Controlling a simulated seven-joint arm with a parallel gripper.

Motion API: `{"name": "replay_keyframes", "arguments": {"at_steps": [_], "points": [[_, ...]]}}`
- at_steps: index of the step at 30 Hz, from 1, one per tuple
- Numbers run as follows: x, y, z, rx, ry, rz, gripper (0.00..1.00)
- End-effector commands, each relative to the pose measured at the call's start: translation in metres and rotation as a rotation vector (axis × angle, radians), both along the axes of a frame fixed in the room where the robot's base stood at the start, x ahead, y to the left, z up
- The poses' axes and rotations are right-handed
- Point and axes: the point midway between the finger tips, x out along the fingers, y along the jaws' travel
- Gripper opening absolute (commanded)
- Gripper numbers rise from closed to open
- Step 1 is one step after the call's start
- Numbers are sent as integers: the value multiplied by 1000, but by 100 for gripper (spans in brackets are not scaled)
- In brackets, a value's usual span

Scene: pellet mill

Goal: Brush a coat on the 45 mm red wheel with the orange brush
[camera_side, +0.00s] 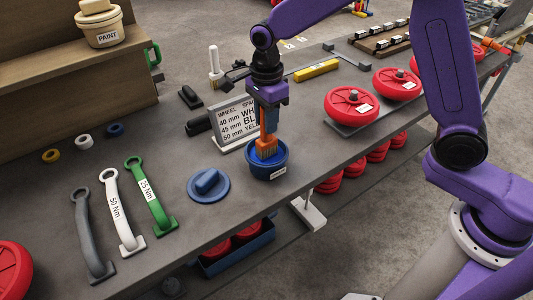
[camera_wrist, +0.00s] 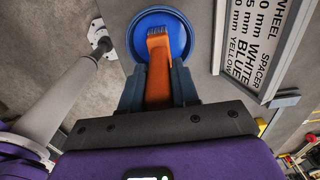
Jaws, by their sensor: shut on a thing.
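My gripper (camera_side: 268,122) points down over the table's front edge and is shut on the orange brush (camera_side: 266,147). The brush is upright with its lower end at the mouth of a blue pot (camera_side: 268,171). I cannot tell how deep its bristles are. In the wrist view the brush (camera_wrist: 158,80) lies between the fingers, its dark bristle end over the blue pot (camera_wrist: 181,32). Red wheels stand to the right: a nearer one (camera_side: 343,107) and a farther one (camera_side: 393,86), both with white labels too small to read.
A blue lid (camera_side: 208,187) lies left of the pot. A wheel spacer sign (camera_side: 236,122) stands just behind my gripper. Grey, white and green wrenches (camera_side: 118,207) lie at left. A yellow bar (camera_side: 316,70) lies behind. Red wheels (camera_side: 329,184) sit below the table.

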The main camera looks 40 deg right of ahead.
Motion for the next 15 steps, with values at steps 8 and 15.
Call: {"name": "replay_keyframes", "arguments": {"at_steps": [8,15], "points": [[0,0,18,1,-3,0,0],[0,1,32,1,-2,1,0]]}}
